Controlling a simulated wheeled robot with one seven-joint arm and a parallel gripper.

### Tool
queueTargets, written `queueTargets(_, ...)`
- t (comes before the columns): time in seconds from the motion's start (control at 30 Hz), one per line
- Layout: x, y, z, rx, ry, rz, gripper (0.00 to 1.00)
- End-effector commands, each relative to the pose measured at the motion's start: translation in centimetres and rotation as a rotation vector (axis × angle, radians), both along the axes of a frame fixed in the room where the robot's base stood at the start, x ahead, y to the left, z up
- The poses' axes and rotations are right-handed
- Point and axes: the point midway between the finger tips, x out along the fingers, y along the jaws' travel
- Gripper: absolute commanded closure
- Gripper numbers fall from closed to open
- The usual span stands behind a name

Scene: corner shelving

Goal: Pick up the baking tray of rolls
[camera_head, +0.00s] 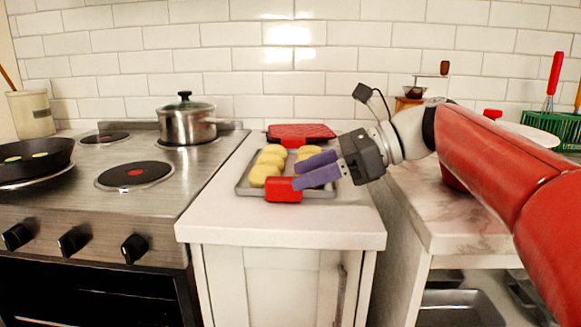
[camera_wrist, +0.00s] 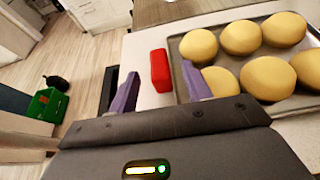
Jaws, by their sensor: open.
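The grey baking tray (camera_head: 246,189) lies flat on the white counter, holding several pale yellow rolls (camera_head: 265,171). A red grip (camera_head: 284,190) sits at its front edge. In the wrist view, the tray (camera_wrist: 230,62) fills the right side, and the red grip (camera_wrist: 160,70) shows beside its rim. My gripper (camera_head: 297,172) has purple fingers and is open and empty. It reaches in from the right over the tray's front right part. In the wrist view, the red grip appears between the fingertips, beyond them; I cannot tell whether they touch it.
A red patterned pad (camera_head: 301,131) lies behind the tray. The stove on the left holds a lidded pot (camera_head: 187,124) and a black frying pan (camera_head: 34,160). A marble counter (camera_head: 435,205) stands at right across a gap. Bare counter lies in front of the tray.

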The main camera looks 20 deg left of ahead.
Motion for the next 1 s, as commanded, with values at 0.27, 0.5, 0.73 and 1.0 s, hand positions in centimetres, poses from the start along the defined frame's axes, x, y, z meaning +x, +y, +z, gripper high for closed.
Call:
queueTargets(0.27,-1.0,3.5,-1.6,0.0,0.001,0.001,0.51)
queueTargets(0.5,-1.1,4.2,-1.8,0.0,0.0,-0.001,0.51)
queueTargets(0.73,-1.1,4.2,-1.8,0.0,0.0,-0.001,0.71)
queueTargets(1.0,-1.1,4.1,-1.8,0.0,0.0,0.0,1.0)
